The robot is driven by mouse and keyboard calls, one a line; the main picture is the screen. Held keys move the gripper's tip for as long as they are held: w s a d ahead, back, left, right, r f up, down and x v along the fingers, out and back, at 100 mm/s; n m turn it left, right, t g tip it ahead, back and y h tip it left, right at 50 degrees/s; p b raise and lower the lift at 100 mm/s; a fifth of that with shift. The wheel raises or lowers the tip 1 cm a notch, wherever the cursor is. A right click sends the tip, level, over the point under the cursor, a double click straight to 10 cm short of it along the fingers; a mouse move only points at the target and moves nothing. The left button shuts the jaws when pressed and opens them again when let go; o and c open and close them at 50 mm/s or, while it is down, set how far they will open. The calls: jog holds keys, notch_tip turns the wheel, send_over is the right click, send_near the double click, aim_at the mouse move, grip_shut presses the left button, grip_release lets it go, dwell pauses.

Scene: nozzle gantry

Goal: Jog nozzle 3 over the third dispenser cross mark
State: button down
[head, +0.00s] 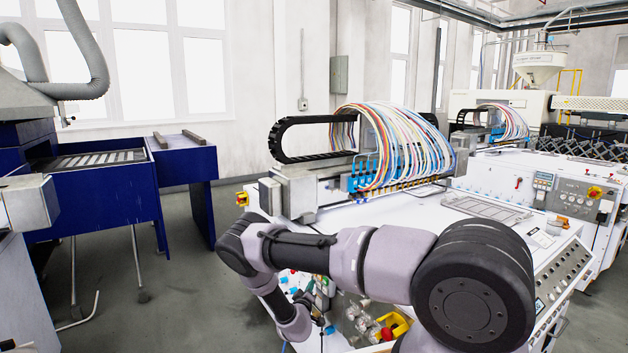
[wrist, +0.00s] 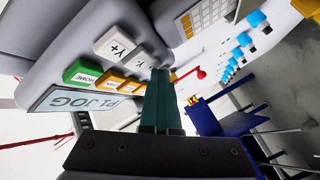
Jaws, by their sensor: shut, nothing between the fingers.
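In the wrist view a grey jog panel carries a display (wrist: 78,101) reading JOG, a green HOME button (wrist: 82,74), yellow buttons (wrist: 110,82) and a white Y+ button (wrist: 116,45). A second white button (wrist: 138,62) has a hard-to-read label. My gripper (wrist: 160,72) is shut and empty, its dark green fingertips just beside that second button; I cannot tell whether they touch. In the head view the blue nozzle row (head: 362,175) hangs on the gantry (head: 302,190) under coloured tubes. Nozzle 3 and the cross marks cannot be made out.
A framed flat plate (head: 487,208) lies on the white machine top. A blue bench (head: 105,190) stands at left, with open grey floor between. A red knob (wrist: 201,74) shows in the wrist view.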

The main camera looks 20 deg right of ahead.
jog(key=shift+a, duration=0.1)
jog(key=shift+s+a, duration=0.3)
jog(key=shift+a, duration=0.45)
jog(key=a, duration=0.1)
jog(key=s+a, duration=0.1)
jog(key=a, duration=0.2)
jog(key=shift+s+a, duration=0.25)
jog(key=shift+a, duration=0.15)
dwell(3.3)
